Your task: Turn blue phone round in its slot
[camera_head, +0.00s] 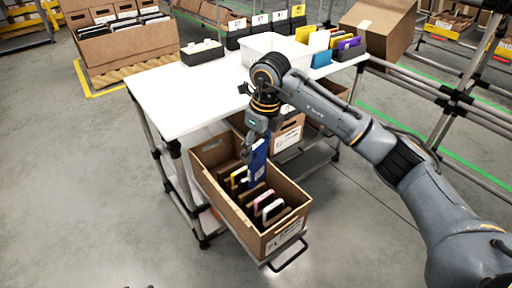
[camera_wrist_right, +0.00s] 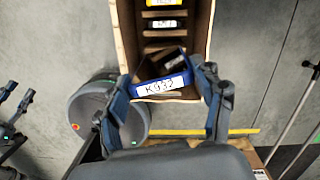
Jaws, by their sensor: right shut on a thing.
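The blue phone (camera_head: 259,160) stands upright at the far end of the brown carton (camera_head: 229,208), well above the other phones there. Whether its lower end is inside a slot I cannot tell. My right gripper (camera_head: 249,149) points down at it from above and is shut on it. In the right wrist view the phone's labelled edge (camera_wrist_right: 165,86), reading K937, lies between the two fingers. Two small dark tips at the bottom edge of the head view may be my left gripper (camera_head: 138,287); its jaws do not show clearly.
Yellow, pink and white phones (camera_head: 268,203) stand in the carton's slots in front of the blue one. A white table (camera_head: 180,100) stands behind, with a white bin (camera_head: 270,45) and black boxes. Another brown carton (camera_head: 289,138) sits beside, under the table.

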